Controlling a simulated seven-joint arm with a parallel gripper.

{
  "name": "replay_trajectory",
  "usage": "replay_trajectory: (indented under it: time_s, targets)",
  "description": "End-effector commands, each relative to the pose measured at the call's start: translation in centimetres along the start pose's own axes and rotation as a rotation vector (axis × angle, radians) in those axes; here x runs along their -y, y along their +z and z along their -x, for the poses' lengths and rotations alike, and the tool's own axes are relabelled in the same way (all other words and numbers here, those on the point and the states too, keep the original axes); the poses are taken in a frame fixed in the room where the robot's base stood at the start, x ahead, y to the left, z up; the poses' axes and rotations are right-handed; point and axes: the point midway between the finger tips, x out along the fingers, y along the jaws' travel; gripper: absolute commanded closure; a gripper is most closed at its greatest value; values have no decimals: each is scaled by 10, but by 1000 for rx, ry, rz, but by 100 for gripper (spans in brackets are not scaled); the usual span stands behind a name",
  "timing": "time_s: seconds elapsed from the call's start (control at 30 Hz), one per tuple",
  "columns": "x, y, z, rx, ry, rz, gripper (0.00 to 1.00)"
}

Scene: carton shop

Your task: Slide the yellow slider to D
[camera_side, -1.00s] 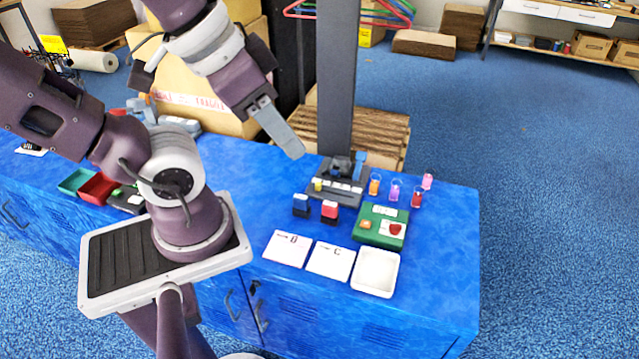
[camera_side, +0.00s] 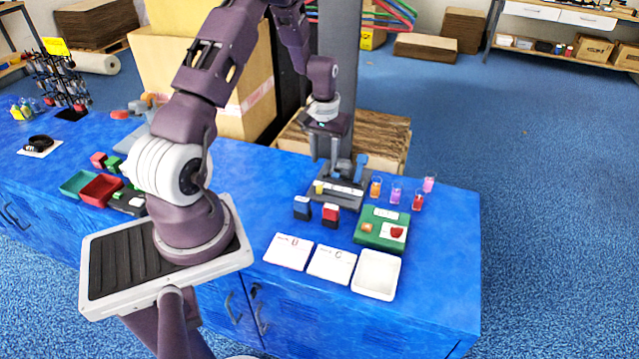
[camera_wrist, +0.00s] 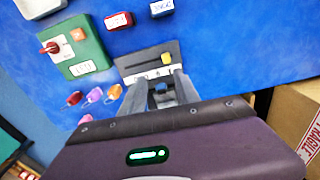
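The yellow slider (camera_side: 319,187) sits at the left end of a dark grey panel (camera_side: 349,202) with a row of white labels. In the wrist view, the yellow slider (camera_wrist: 166,58) is at the right end of the panel (camera_wrist: 128,62), because that view is turned around. The label letters are too small to read surely. My gripper (camera_side: 330,160) points down over the back part of the panel, behind the label row.
Blue and red stamps (camera_side: 301,208) stand in front of the panel. A green box (camera_side: 372,240), a white tray (camera_side: 376,275) and two lettered cards (camera_side: 331,263) lie nearer the front. A dark post (camera_side: 338,60) rises behind.

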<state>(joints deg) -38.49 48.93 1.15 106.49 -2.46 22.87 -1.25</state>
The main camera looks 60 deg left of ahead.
Motion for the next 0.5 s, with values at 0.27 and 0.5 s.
replay_trajectory:
  time_s: [0.27, 0.5]
  targets:
    - [16, 2, -60, 34, -4, 42, 62]
    - [15, 3, -98, 31, -4, 40, 62]
